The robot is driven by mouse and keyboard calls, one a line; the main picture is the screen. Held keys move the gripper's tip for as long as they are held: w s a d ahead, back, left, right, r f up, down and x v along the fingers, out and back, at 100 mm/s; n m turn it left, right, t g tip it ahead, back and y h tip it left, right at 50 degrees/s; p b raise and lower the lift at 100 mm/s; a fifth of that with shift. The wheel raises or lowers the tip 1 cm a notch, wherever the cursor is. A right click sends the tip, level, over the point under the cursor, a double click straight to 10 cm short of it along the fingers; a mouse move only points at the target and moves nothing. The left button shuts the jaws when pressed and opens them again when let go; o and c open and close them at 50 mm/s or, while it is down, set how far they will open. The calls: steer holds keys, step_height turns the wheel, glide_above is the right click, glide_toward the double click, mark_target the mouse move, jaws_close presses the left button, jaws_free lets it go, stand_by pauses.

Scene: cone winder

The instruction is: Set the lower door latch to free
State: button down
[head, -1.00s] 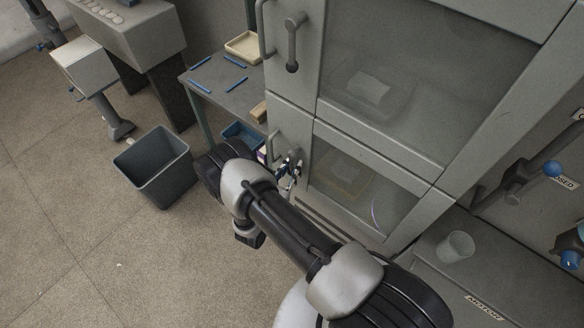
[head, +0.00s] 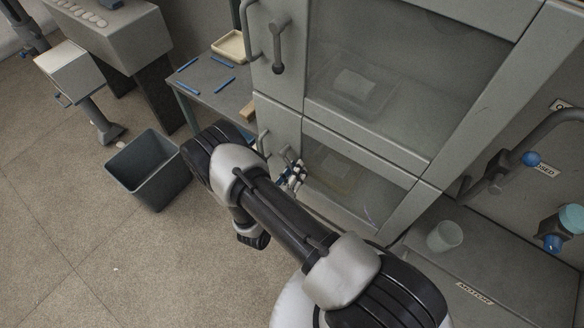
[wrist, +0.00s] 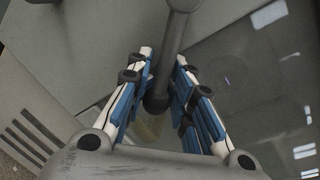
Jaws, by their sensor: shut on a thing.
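The lower door (head: 325,177) is a grey-framed glass door below the upper one and looks closed. Its latch (wrist: 173,50) is a dark grey lever with a rounded end, seen from the top middle of the wrist view. My gripper (wrist: 160,100) has its blue-and-white fingers on both sides of the lever's rounded end and is shut on it. In the head view my gripper (head: 293,177) is at the door's left side, and it and my arm hide most of the latch there.
The upper door has its own latch (head: 279,48), hanging down. A grey bin (head: 148,170) stands on the floor at left. A side table (head: 205,85) carries blue rods and a tray (head: 230,46). A translucent cup (head: 444,236) stands on the ledge at right.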

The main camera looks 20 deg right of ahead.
mark_target(310, 159)
steer(key=r+n, duration=0.1)
steer(key=s+r+n+p, duration=0.1)
steer(key=n, duration=0.1)
steer(key=shift+s+d+r+g, duration=0.1)
steer(key=shift+s+d+g, duration=0.1)
steer(key=shift+d+g, duration=0.15)
steer(key=shift+s+d+r+n+g+p, duration=0.15)
steer(key=shift+r+n+g+p, duration=0.1)
steer(key=shift+r+n, duration=0.25)
steer(key=shift+s+d+r+n+g+p, duration=0.1)
steer(key=shift+r+n+p, duration=0.15)
steer(key=shift+n, duration=0.35)
steer(key=shift+d+r+n+h+p, duration=0.1)
steer(key=shift+r+n+h+p, duration=0.3)
steer(key=shift+r+n, duration=0.55)
steer(key=c, duration=1.6)
jaws_free()
steer(key=shift+s+f, duration=0.1)
steer(key=shift+c, duration=0.2)
steer(key=v, duration=1.2)
